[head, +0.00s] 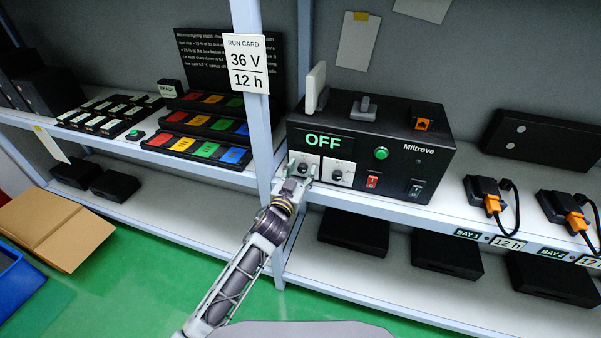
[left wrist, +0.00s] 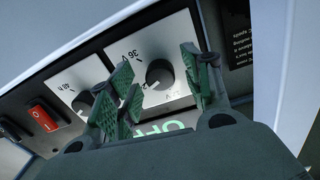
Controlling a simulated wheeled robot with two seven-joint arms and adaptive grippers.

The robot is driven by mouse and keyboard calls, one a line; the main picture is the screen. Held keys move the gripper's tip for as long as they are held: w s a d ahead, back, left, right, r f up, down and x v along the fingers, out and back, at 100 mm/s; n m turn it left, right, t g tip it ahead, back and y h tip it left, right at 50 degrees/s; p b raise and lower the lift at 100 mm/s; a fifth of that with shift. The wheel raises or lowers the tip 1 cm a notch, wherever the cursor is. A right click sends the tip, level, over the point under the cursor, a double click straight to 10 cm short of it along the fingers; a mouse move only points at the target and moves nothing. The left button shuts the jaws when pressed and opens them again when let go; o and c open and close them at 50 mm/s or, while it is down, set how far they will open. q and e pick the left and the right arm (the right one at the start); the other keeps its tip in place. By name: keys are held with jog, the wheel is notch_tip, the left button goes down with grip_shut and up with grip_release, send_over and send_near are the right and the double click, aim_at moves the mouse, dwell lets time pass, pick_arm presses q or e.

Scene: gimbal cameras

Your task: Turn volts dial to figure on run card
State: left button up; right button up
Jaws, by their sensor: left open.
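The run card (head: 247,64) on the shelf post reads 36 V and 12 h. The black Miltrove unit (head: 425,172) stands on the shelf, and its display (head: 323,141) reads OFF in green. My left gripper (head: 299,172) is at the left dial on the unit's front. In the left wrist view, the black volts dial (left wrist: 160,75) sits on a pale plate marked 36 and V, between my open fingers, with visible gaps. The setting it points to cannot be made out. The second dial (left wrist: 82,100), marked in hours, lies beside it, partly behind a finger. My right gripper is out of view.
A green button (head: 381,154) and a red switch (head: 373,180) sit right of the dials. The shelf post (head: 262,150) stands close to my left gripper. Orange plugs (head: 492,204) with cables are farther right; trays of coloured blocks (head: 184,145) are left.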

pick_arm(q)
jog(key=shift+c, duration=1)
jog(key=c, duration=0.9)
jog(key=shift+o, duration=0.2)
jog(key=m+p, duration=0.1)
jog(key=m, duration=0.3)
jog(key=shift+r+p, duration=0.1)
jog(key=shift+p, duration=0.3)
jog(key=m+p, duration=0.1)
jog(key=m, duration=0.2)
jog(key=shift+m, duration=0.8)
jog(key=m+p, duration=0.1)
jog(key=m, duration=0.1)
jog(key=shift+m, duration=0.9)
jog(key=shift+m+p, duration=0.35)
jog(key=shift+m, duration=0.35)
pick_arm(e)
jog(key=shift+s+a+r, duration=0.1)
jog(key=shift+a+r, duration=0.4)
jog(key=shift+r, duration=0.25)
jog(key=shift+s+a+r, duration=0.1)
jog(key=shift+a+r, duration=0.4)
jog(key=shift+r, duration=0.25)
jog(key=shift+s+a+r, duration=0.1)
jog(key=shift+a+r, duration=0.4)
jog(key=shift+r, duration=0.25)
